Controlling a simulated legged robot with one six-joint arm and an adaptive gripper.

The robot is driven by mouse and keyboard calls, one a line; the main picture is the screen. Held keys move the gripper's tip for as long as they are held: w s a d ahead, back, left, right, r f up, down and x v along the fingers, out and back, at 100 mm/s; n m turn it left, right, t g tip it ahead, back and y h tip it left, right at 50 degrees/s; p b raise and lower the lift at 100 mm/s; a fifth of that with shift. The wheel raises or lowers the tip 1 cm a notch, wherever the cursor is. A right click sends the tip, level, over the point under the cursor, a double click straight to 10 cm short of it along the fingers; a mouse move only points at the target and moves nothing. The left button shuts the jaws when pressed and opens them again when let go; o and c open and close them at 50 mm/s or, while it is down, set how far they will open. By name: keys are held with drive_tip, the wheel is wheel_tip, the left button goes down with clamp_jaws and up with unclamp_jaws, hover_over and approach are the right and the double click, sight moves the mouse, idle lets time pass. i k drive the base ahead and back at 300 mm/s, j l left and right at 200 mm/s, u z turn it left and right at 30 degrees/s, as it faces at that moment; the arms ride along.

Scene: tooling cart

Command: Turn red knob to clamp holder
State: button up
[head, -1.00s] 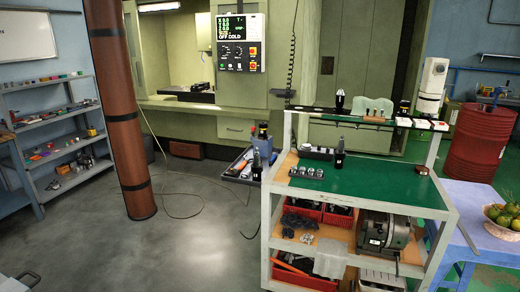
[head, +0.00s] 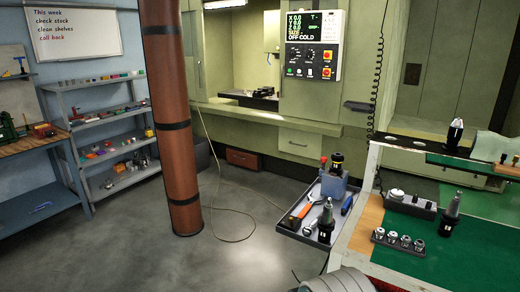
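A small red knob (head: 323,160) shows at the upper left of a blue-grey clamping block (head: 334,185). The block stands at the back of a dark tray (head: 288,227) fixed beside the cart. A black tool holder (head: 337,162) sits upright in the top of the block. Whether it is clamped I cannot tell. Another black and silver holder (head: 326,222) stands upright at the front right of the tray.
The tray also holds an orange-handled tool (head: 301,210) and a blue-handled one (head: 347,205). The green cart top (head: 400,258) carries a holder (head: 451,213) and small racks. A brown column (head: 178,120) stands left; the floor between is clear except for a cable.

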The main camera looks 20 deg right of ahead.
sight(323, 159)
drive_tip(key=i+u, duration=0.5)
drive_tip(key=i, duration=0.55)
drive_tip(key=i+z, duration=0.35)
drive_tip(key=z, duration=0.15)
drive_tip(key=i+j+z, duration=0.2)
drive_tip(key=i+z, duration=0.35)
drive_tip(key=z, duration=0.3)
drive_tip(key=i+j+z, duration=0.1)
drive_tip(key=z, duration=0.3)
drive_tip(key=i+j+z, duration=0.1)
drive_tip(key=z, duration=0.3)
drive_tip(key=i+j+z, duration=0.15)
drive_tip(key=z, duration=0.25)
drive_tip(key=i+j+z, duration=0.15)
drive_tip(key=z, duration=0.35)
drive_tip(key=i+j+z, duration=0.15)
drive_tip(key=z, duration=0.35)
drive_tip(key=j+z, duration=0.45)
drive_tip(key=i+j+z, duration=0.2)
drive_tip(key=j+z, duration=0.25)
drive_tip(key=i+j, duration=0.05)
